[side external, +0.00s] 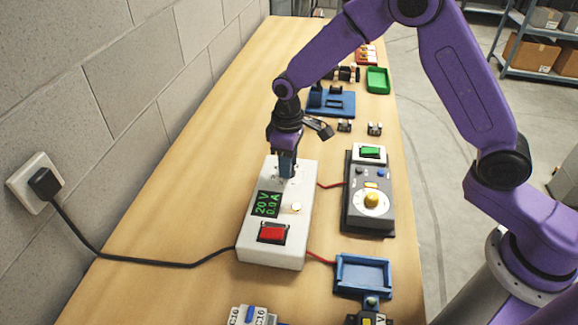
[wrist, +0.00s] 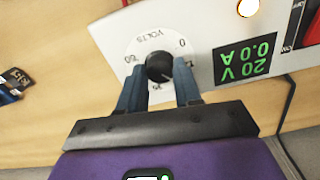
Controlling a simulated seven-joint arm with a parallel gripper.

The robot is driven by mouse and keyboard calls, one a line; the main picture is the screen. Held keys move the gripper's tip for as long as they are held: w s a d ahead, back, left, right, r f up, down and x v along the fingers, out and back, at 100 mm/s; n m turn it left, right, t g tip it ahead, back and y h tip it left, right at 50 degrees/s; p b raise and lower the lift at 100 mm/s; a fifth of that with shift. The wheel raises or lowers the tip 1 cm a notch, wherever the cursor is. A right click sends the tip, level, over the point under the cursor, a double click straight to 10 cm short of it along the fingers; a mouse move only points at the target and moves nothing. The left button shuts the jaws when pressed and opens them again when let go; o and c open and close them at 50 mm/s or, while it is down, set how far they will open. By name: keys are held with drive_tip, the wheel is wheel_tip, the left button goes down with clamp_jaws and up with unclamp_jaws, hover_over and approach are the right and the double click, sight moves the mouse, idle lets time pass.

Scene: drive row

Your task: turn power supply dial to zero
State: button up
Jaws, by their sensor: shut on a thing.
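The power supply (side external: 271,254) is a white box on the bench with a green-lit display (side external: 266,204) reading 20 V and 0.0 A; the display also shows upside down in the wrist view (wrist: 245,61). Its dial (wrist: 158,66) is a black round knob on a white scale marked VOLTS, with the 0 mark at its upper right in the wrist view. My gripper (side external: 286,175) points down at the far end of the box and is shut on the dial, one finger on each side in the wrist view (wrist: 158,87). It hides the dial in the side view.
A red switch (side external: 273,232) and a small lit lamp (side external: 296,208) sit on the box. A grey control unit (side external: 370,200) with a yellow knob stands to the right, a blue tray (side external: 362,273) in front. A black cord (side external: 160,263) runs to the wall socket (side external: 36,183). The bench left of the box is mostly clear.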

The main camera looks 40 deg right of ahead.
drive_tip(key=n, duration=0.5)
drive_tip(key=shift+n, duration=0.3)
drive_tip(key=n, duration=0.4)
drive_tip(key=shift+n, duration=0.3)
drive_tip(key=o, duration=1.6)
drive_tip(key=shift+r, duration=0.15)
drive_tip(key=shift+r, duration=3.4)
